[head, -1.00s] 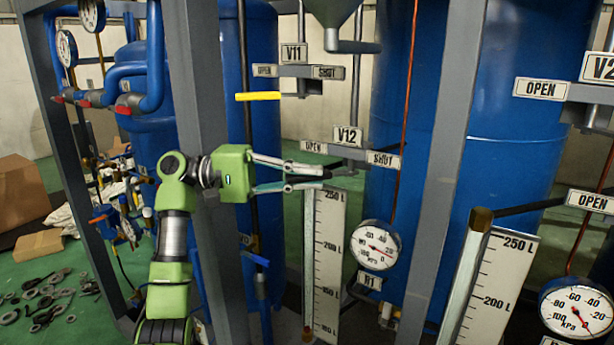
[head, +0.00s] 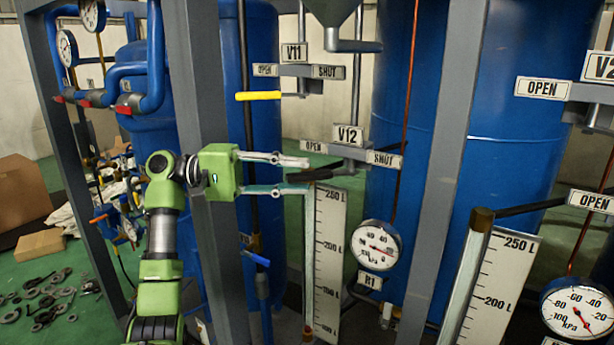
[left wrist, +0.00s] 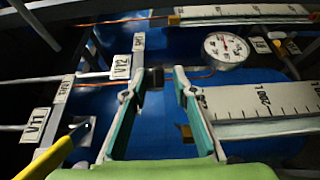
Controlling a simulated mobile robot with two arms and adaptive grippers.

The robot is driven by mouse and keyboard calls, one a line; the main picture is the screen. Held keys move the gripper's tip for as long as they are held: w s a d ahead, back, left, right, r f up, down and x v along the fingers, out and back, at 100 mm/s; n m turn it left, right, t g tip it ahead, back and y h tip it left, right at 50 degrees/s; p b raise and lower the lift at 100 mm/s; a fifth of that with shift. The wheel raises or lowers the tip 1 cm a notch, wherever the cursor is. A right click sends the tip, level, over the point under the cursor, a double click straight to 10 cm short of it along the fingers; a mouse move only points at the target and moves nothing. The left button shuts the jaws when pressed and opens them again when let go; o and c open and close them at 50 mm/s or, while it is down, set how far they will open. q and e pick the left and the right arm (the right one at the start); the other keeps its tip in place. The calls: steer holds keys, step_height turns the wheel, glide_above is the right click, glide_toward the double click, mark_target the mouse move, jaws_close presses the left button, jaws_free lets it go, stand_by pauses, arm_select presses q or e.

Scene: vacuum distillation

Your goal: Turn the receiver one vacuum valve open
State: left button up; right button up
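The valve marked V12 (head: 348,134) has an OPEN plate (head: 315,147) on its left and a SHUT plate (head: 384,159) on its right. Its dark handle (head: 322,173) points left, on the OPEN side. My left gripper (head: 308,174) is open, its two fingertips apart above and below the handle's outer end. In the left wrist view, my left gripper (left wrist: 157,88) shows a clear gap between its fingers, with the dark handle end (left wrist: 157,76) just beyond them. Contact is not visible. The V12 plate also shows there (left wrist: 121,66). My right gripper is not in view.
Valve V11 (head: 294,53) with a yellow handle (head: 258,96) is above. A level scale (head: 330,255) and a pressure gauge (head: 376,248) are below and right. Grey frame posts (head: 447,160) stand close by, before blue tanks (head: 500,180). Another gauge (head: 577,310) is at lower right.

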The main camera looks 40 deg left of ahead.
arm_select(q)
steer(key=v, duration=0.9)
steer(key=shift+a, duration=0.2)
